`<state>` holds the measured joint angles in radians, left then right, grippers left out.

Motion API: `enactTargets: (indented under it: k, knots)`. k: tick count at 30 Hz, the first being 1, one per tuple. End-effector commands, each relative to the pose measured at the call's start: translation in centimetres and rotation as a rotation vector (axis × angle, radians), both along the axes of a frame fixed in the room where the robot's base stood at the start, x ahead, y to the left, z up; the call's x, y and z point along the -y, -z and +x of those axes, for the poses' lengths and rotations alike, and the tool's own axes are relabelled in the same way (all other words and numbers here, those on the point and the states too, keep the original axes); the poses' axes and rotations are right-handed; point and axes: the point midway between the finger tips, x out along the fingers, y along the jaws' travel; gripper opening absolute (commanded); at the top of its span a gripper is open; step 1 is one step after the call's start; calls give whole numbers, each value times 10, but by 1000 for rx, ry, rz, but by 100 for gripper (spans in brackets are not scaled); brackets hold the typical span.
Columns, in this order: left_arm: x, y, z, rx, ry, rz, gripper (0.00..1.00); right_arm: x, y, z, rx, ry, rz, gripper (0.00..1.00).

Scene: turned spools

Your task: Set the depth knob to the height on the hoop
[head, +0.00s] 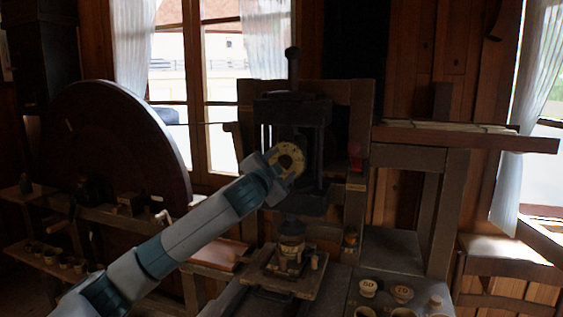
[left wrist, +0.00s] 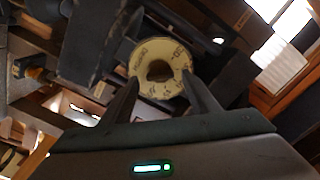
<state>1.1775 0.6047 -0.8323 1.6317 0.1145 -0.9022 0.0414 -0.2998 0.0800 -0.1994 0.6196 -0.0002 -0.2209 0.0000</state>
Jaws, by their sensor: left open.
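The depth knob is a cream, numbered dial (head: 293,158) with a dark centre on the front of the dark press. In the left wrist view the dial (left wrist: 145,53) faces me, with marks around its rim. My left gripper (head: 279,166) is right at the dial. In the left wrist view its two fingers (left wrist: 162,84) are apart, one at each lower side of the dial; I cannot tell whether they touch it. A turned spool (head: 291,243) with a dark top stands upright on a wooden sled below the press. I cannot read any height on its hoop. My right gripper is out of view.
The dark press (head: 292,110) has an upright lever with a ball end. Round tokens marked 50 (head: 368,286) and 70 (head: 403,292) lie on the bench at lower right. A large dark wheel (head: 115,150) stands at left. A shelf board (head: 465,137) juts out at right.

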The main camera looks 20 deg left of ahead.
Motion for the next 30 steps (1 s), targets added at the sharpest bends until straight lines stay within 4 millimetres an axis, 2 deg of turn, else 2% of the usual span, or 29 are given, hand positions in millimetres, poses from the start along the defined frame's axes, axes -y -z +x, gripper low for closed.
enactTargets:
  k: [4,13,14,18,19,30]
  knots:
    - [0,0,6,-1,-1,1,55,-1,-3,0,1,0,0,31]
    - [0,0,7,0,0,1,55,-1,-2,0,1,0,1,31]
    - [0,0,7,0,0,1,52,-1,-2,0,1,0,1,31]
    - [0,0,7,0,0,1,19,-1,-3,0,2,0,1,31]
    - [0,0,7,0,0,1,13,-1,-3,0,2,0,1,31]
    - [1,1,7,-1,1,-34,14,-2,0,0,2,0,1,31]
